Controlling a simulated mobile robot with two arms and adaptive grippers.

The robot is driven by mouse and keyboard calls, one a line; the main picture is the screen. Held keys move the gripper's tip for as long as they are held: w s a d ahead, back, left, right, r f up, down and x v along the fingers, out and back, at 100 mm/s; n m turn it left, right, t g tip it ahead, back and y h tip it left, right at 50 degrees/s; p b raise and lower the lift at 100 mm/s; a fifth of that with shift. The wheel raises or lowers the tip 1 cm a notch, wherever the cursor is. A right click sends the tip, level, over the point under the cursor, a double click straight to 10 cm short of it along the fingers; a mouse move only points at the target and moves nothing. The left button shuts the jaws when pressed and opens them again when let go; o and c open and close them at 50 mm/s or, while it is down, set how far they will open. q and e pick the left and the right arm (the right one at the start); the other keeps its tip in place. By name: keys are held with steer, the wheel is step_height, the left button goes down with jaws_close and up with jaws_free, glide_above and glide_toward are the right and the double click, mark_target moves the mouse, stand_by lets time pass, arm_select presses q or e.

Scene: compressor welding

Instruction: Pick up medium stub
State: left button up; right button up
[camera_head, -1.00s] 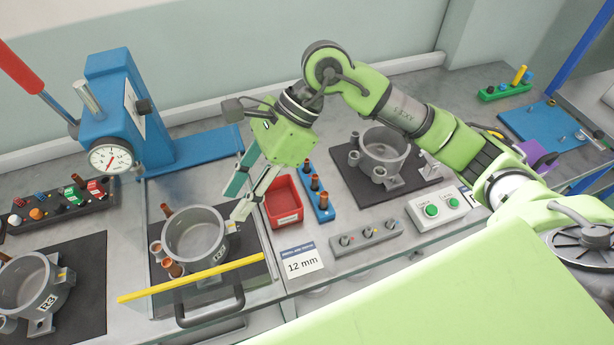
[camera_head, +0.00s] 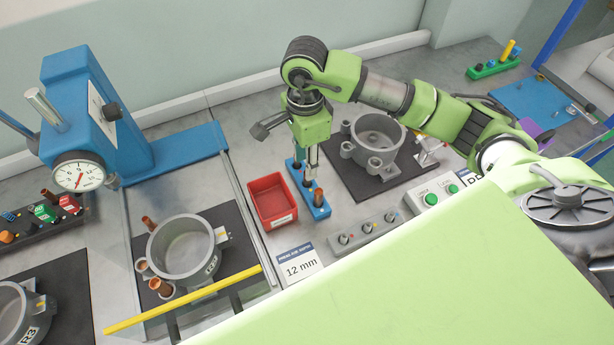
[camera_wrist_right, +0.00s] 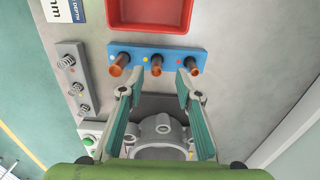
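A blue rack (camera_wrist_right: 150,54) holds three upright copper stubs in a row, which the right wrist view shows as a left stub (camera_wrist_right: 120,63), a middle stub (camera_wrist_right: 156,66) and a right stub (camera_wrist_right: 191,66). Which one is medium by size is hard to tell. My right gripper (camera_wrist_right: 157,92) is open and empty, its fingertips spread to either side of the middle stub's line, apart from it. In the head view my right gripper (camera_head: 307,165) points down at the blue rack (camera_head: 321,211) and hides part of the stubs. My left gripper is not in view.
A red bin (camera_head: 273,198) stands just left of the rack. A grey compressor housing (camera_head: 379,138) on a dark mat is to its right. A blue press (camera_head: 75,120) stands left.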

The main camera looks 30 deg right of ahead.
steer(key=f, duration=0.1)
steer(key=f+p, duration=0.2)
steer(key=f, duration=0.1)
steer(key=shift+s, duration=0.3)
steer(key=shift+f, duration=0.65)
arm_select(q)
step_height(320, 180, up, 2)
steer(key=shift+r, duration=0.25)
arm_select(e)
jaws_close()
